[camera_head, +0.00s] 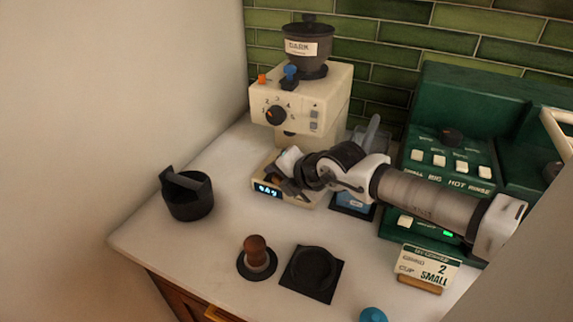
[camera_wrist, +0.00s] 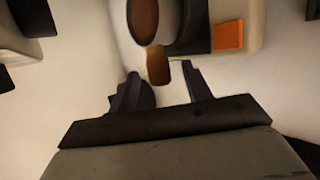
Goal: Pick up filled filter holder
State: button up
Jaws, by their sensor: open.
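In the head view my gripper (camera_head: 289,184) is at the digital scale (camera_head: 266,190) under the cream grinder (camera_head: 300,105). The gripper and wrist hide most of what is on the scale, and I cannot make out the filter holder there. In the wrist view my gripper (camera_wrist: 161,74) is open. A brown handle-like piece (camera_wrist: 157,62), possibly the filter holder's handle, shows between and just beyond the fingertips. A dark brown oval (camera_wrist: 143,20) lies beyond it; I cannot tell if it is coffee. Contact with the fingers cannot be made out.
A black knock box (camera_head: 187,196) stands at the left. A wooden-handled tamper (camera_head: 256,249) and a black mat (camera_head: 329,292) are at the front. The green machine (camera_head: 470,95) and a sign card (camera_head: 428,266) are at the right. The counter's left front is clear.

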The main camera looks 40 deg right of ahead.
jog(key=c, duration=0.9)
grip_shut()
jog(key=shift+r, duration=0.15)
